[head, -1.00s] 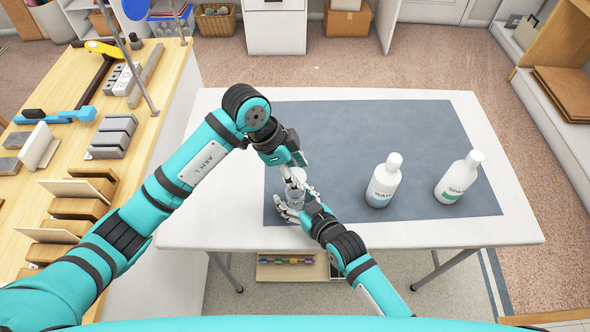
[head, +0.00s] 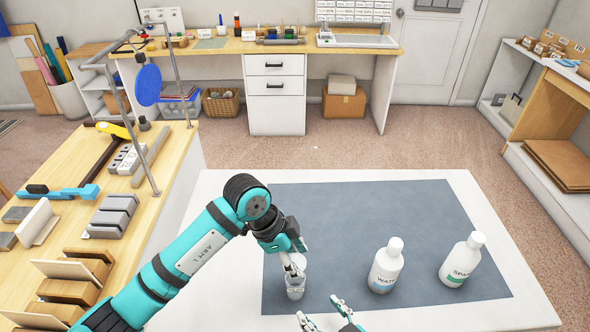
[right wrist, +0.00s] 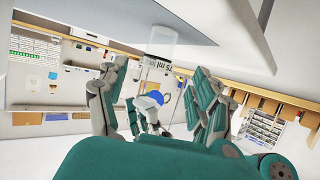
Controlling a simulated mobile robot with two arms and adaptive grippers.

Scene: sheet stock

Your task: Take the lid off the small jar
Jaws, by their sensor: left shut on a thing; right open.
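The small clear jar (head: 296,291) stands upright on the blue-grey mat, and it also shows in the right wrist view (right wrist: 161,43), with a "75 ml" label. My left gripper (head: 292,270) is shut at the top of the jar, reaching down from above. Its fingers cover the top, so I cannot tell the lid from the jar body there. My right gripper (head: 322,312) is open and empty, apart from the jar, to its lower right in the head view. In the right wrist view the jar is beyond my spread right fingers (right wrist: 160,95).
Two white bottles (head: 386,267) (head: 461,261) stand on the mat (head: 345,215) to the right. The white table (head: 215,187) has clear mat behind the jar. A wooden bench (head: 180,150) with tools and blocks is at the left.

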